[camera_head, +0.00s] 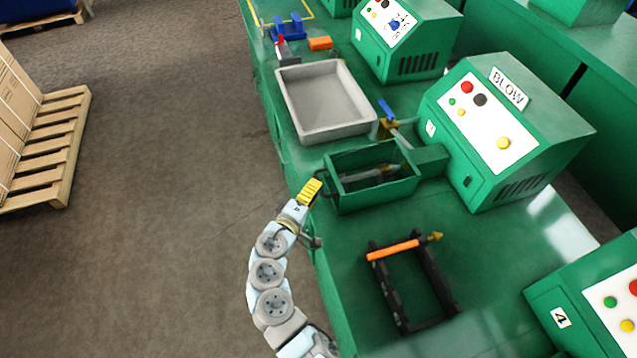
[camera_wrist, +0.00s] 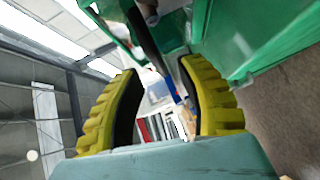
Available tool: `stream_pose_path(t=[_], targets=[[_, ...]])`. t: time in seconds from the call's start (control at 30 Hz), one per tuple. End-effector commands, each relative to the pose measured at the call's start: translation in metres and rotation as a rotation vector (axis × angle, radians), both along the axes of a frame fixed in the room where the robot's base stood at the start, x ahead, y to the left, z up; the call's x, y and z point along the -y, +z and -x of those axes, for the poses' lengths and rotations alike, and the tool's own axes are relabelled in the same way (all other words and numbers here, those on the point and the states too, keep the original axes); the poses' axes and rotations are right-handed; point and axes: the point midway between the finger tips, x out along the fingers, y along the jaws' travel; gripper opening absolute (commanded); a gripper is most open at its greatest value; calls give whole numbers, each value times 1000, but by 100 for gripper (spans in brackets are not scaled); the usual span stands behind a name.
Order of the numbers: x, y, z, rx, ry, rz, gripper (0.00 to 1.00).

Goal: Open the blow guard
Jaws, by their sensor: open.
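The blow machine (camera_head: 505,135) is a green cabinet with a BLOW plate and a white button panel. In front of it sits a green box-like guard (camera_head: 345,203) with a dark interior, where a greyish part (camera_head: 372,174) shows. I cannot tell whether a clear lid covers it. My gripper (camera_head: 311,190) has yellow fingers and is at the guard's left side, close to its near left corner; contact cannot be told. In the wrist view the fingers (camera_wrist: 160,98) are spread apart, with a dark bar (camera_wrist: 148,38) and green surfaces beyond them.
A grey tray (camera_head: 325,100) stands on the green bench behind the guard. A blue-handled valve (camera_head: 386,110) is beside it. A black frame with an orange bar (camera_head: 392,250) lies on the bench nearer me. A pallet (camera_head: 50,150) stands on the open floor at left.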

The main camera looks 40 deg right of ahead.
Motion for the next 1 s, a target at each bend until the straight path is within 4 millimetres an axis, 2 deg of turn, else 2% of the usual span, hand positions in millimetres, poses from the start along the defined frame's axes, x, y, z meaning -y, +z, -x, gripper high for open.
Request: stream_pose_path(t=[0.1,0.3,0.67,0.7,0.83,1.0], targets=[[15,-2,-7,1,1,1,39],[30,-5,-13,1,-1,0,39],[33,-5,-15,1,2,0,39],[33,-5,-15,1,2,0,37],[33,-5,-15,1,2,0,0],[33,-5,-15,1,2,0,0]])
